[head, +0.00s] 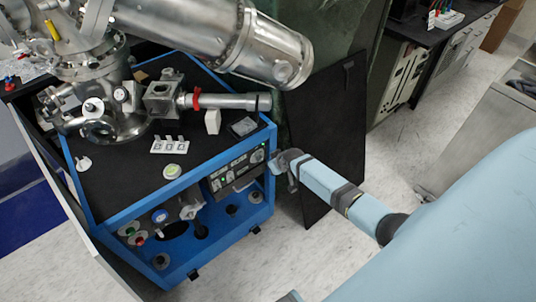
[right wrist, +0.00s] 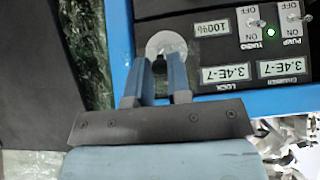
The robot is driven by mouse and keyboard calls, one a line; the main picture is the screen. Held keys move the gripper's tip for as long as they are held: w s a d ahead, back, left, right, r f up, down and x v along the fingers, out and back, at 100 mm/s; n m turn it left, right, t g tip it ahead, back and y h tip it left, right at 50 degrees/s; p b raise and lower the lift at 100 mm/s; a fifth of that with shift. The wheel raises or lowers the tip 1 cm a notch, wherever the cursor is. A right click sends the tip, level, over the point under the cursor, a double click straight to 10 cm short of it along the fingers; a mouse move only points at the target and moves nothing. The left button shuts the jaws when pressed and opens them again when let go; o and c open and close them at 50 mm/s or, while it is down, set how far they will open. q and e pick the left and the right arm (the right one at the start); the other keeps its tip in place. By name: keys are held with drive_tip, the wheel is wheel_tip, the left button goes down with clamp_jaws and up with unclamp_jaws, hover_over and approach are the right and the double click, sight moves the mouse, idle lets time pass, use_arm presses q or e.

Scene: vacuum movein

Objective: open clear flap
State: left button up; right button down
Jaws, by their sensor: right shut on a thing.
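My right gripper (head: 275,163) is at the right corner of the blue cart. The exact contact is hidden between the fingers.
A metal vacuum chamber (head: 205,30) stands over the blue cart (head: 110,218). A black board (head: 325,130) stands close behind my right gripper. A round yellow-green button (head: 172,171) is on the cart top.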

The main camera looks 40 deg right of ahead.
sight(269, 149)
drive_tip(key=r+g+p, duration=0.3)
drive_tip(key=shift+w+r, duration=0.15)
drive_tip(key=shift+w, duration=0.15)
drive_tip(key=shift+w+r+g+p, duration=0.1)
drive_tip(key=shift+r+g+p, duration=0.15)
drive_tip(key=shift+g+p, duration=0.2)
drive_tip(key=shift+w+r+g+p, duration=0.35)
drive_tip(key=shift+r+g, duration=0.1)
drive_tip(key=shift+g, duration=0.3)
use_arm(q)
wheel_tip(269, 149, up, 6)
drive_tip(key=a, duration=0.1)
use_arm(e)
drive_tip(key=shift+w+a+r+g+h, duration=0.15)
drive_tip(key=shift+w+r+g, duration=0.2)
drive_tip(key=shift+g, duration=0.3)
drive_tip(key=shift+w+r+g+h, duration=0.2)
drive_tip(key=shift+r+g, duration=0.25)
drive_tip(key=shift+g, duration=0.2)
